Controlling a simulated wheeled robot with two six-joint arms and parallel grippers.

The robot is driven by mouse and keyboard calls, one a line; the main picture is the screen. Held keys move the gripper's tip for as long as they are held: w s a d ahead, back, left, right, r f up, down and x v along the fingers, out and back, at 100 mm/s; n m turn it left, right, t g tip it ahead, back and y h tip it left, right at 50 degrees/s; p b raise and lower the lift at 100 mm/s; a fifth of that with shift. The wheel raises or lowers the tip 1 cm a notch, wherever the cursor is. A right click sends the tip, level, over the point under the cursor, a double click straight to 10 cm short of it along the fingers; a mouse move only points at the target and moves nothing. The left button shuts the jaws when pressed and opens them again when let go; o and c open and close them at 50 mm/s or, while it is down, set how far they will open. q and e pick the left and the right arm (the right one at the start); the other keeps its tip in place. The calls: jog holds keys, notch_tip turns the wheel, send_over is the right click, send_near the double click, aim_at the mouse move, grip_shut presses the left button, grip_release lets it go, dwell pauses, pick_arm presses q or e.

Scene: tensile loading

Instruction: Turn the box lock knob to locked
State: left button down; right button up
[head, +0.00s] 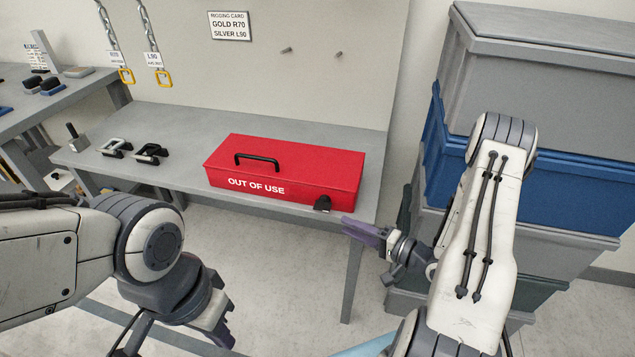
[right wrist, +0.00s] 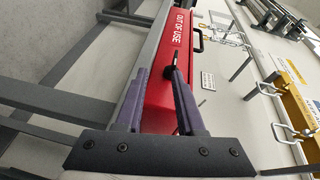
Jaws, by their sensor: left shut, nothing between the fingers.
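The red box (head: 285,168), marked "OUT OF USE", lies closed on the grey bench with a black carry handle on its lid. Its black lock knob (head: 322,203) sits on the front face near the right end. My right gripper (head: 345,226) is just right of and in front of the knob. In the right wrist view its purple fingers (right wrist: 160,75) are apart, with the knob (right wrist: 184,62) by the tip of the right-hand finger; contact is unclear. My left gripper (head: 222,328) is low at the lower left, away from the box, shut and empty.
Silver and black shackles (head: 148,154) stand on the bench (head: 190,122) left of the box. Chains with yellow links (head: 163,78) hang behind. Stacked grey and blue crates (head: 570,185) stand at the right, close to my right arm. The floor before the bench is clear.

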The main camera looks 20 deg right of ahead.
aim_at(322, 206)
jog(key=shift+m+t, duration=0.6)
jog(key=shift+m, duration=0.1)
jog(key=x, duration=0.3)
jog(key=r+x, duration=0.1)
jog(key=x, duration=0.5)
jog(key=shift+w+r+p, duration=0.25)
jog(key=shift+r+p, duration=0.15)
grip_shut()
